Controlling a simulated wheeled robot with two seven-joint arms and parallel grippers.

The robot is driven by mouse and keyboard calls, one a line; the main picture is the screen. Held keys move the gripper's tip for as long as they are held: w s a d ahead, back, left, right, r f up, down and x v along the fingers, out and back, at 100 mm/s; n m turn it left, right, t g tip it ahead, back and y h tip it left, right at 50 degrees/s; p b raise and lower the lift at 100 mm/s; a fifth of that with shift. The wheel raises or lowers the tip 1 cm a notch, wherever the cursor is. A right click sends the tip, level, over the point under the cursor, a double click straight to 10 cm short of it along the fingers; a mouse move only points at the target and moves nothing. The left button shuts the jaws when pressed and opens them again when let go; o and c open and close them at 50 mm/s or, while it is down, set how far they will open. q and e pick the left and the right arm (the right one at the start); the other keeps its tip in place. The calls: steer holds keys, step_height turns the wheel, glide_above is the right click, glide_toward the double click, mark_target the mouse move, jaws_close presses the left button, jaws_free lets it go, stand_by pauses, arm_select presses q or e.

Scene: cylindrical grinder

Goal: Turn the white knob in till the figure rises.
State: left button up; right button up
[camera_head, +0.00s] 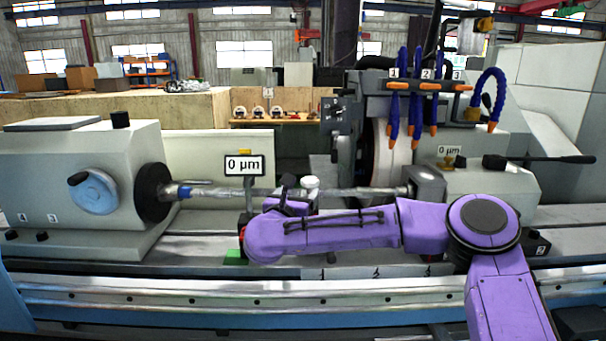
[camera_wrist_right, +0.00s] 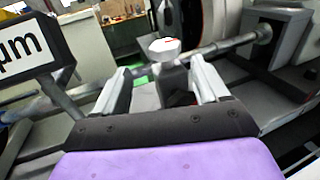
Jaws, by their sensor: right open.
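The white knob (camera_head: 311,182) stands at the middle of the machine, near the horizontal shaft. In the right wrist view the knob (camera_wrist_right: 164,48) shows just beyond the fingertips, roughly centred between them. My right gripper (camera_wrist_right: 161,78) is open with its two fingers apart, and nothing is between them that I can see. In the head view the right gripper (camera_head: 298,196) is partly hidden behind its own purple wrist, close to the knob. A display sign (camera_head: 244,165) left of the knob reads 0 µm; part of it shows in the wrist view (camera_wrist_right: 24,46). My left gripper is not in view.
The shaft (camera_head: 225,193) runs between the left headstock (camera_head: 80,180) and the right tailstock (camera_head: 428,184). The grinding wheel (camera_head: 392,160) and blue hoses (camera_head: 417,95) stand behind. A second sign (camera_head: 449,151) also reads 0 µm. A green block (camera_head: 235,257) sits below the gripper.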

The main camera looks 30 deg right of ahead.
mark_target(312, 177)
steer(key=shift+w+d+r+p, duration=0.25)
steer(key=shift+w+d+p, duration=0.35)
steer(key=shift+w, duration=0.25)
steer(key=d, duration=0.1)
steer(key=d+p, duration=0.1)
steer(key=d+r+p, duration=0.1)
steer(key=shift+w+d, duration=0.2)
steer(key=shift+w, duration=0.15)
steer(key=x, duration=0.2)
steer(key=f+p+x, duration=0.1)
steer(key=x, duration=0.2)
steer(key=shift+w+a, duration=0.1)
steer(key=shift+w, duration=0.25)
steer(key=shift+s+r, duration=0.1)
steer(key=shift+s, duration=0.2)
steer(key=shift+c, duration=0.4)
steer(key=shift+w, duration=0.1)
steer(key=c, duration=0.9)
